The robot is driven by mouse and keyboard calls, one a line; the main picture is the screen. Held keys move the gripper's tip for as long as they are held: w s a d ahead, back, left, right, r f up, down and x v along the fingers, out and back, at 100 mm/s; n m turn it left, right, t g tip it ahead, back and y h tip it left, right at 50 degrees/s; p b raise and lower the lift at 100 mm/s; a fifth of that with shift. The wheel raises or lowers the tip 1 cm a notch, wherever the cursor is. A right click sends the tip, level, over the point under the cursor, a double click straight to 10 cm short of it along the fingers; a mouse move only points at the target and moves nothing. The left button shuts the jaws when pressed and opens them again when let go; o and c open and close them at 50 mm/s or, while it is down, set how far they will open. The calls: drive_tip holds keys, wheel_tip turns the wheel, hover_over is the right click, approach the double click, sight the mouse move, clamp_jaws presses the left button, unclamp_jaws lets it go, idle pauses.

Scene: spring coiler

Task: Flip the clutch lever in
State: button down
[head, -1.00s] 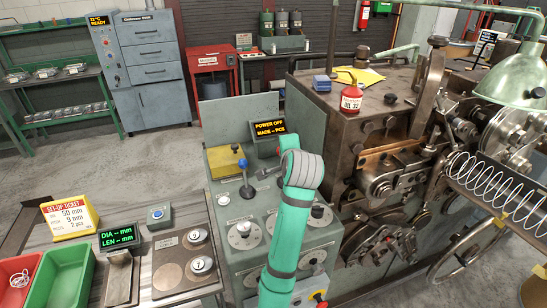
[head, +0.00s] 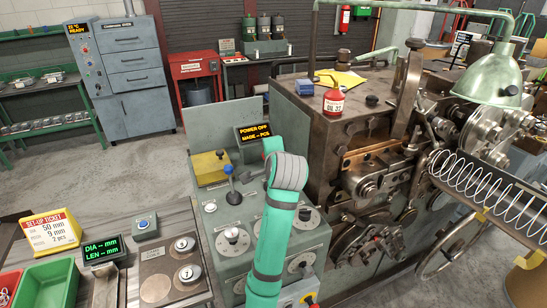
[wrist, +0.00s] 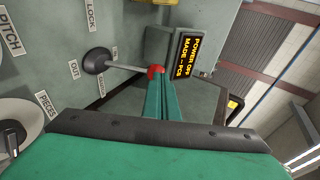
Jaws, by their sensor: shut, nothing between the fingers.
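The clutch lever (wrist: 125,67) shows in the wrist view as a grey rod on a round dark base, with a red knob at its end. The base sits on the grey control panel near the OUT and LOCK labels. My gripper (wrist: 157,82) is shut, its teal fingers holding nothing. The fingertips are right at the red knob and overlap it in the picture; I cannot tell whether they touch.
A POWER OFF display (head: 255,133) stands behind the panel; it is close to the fingers in the wrist view (wrist: 190,55). A blue-topped lever (head: 228,170) and round dials (head: 232,240) are on the panel. The coiling machine (head: 325,135) is to the right.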

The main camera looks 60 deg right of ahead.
drive_tip(key=v, duration=1.3)
drive_tip(key=shift+d+r, duration=0.2)
drive_tip(key=shift+r, duration=0.25)
drive_tip(key=shift+w+a, duration=0.15)
drive_tip(key=shift+w, duration=0.1)
